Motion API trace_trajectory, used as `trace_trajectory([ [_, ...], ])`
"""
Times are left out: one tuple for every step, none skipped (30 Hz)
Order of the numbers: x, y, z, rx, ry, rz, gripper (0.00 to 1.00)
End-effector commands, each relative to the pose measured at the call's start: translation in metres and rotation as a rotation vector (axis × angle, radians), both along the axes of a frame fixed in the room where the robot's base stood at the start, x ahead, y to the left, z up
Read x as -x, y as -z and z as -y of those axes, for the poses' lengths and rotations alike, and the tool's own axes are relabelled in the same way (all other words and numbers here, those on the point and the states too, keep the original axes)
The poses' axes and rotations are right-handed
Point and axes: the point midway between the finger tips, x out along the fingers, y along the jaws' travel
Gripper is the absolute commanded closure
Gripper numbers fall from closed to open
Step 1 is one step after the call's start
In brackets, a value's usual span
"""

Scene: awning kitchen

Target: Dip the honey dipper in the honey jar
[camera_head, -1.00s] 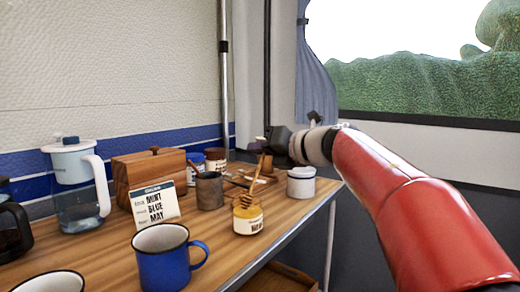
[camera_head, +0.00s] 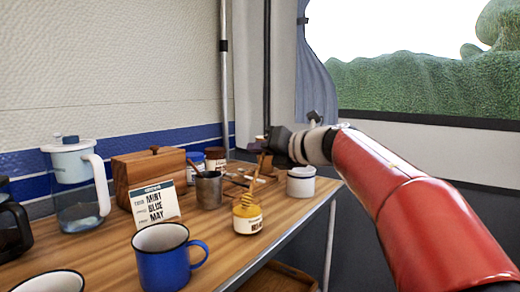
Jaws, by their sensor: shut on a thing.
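The honey jar (camera_head: 247,222) stands near the table's right edge, with yellow honey and a pale label. The wooden honey dipper (camera_head: 258,172) slants down to the jar's mouth, its handle top leaning right. My gripper (camera_head: 266,148), dark and small in the head view, is above and behind the jar, shut on the upper end of the dipper's handle. The dipper's ridged lower end overlaps the jar's mouth; how deep it sits in the honey I cannot tell.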

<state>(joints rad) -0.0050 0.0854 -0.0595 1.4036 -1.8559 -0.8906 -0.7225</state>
Motion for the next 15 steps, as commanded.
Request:
trace_trajectory([
  [0.0,-0.007,0.0,0.0,0.0,0.0,1.0],
  [0.0,-0.01,0.0,-0.001,0.001,0.001,1.0],
  [0.0,-0.013,0.0,-0.001,0.001,0.001,1.0],
  [0.0,-0.016,0.0,-0.001,0.001,0.001,1.0],
  [0.0,-0.018,0.0,-0.001,0.001,0.001,1.0],
  [0.0,-0.022,0.0,0.0,0.0,0.001,1.0],
  [0.0,-0.024,0.0,0.0,0.0,0.001,1.0],
  [0.0,-0.026,0.0,0.0,0.0,0.001,1.0],
  [0.0,-0.029,0.0,0.0,0.0,0.001,1.0],
  [0.0,-0.032,0.0,0.0,0.0,0.001,1.0],
  [0.0,-0.034,0.0,0.0,0.0,0.001,1.0],
  [0.0,-0.037,0.0,0.0,0.001,0.002,1.0],
  [0.0,-0.04,0.0,0.0,0.001,0.002,1.0],
  [0.0,-0.042,0.0,0.0,0.001,0.002,1.0],
  [0.0,-0.045,0.0,0.0,0.001,0.002,1.0],
])
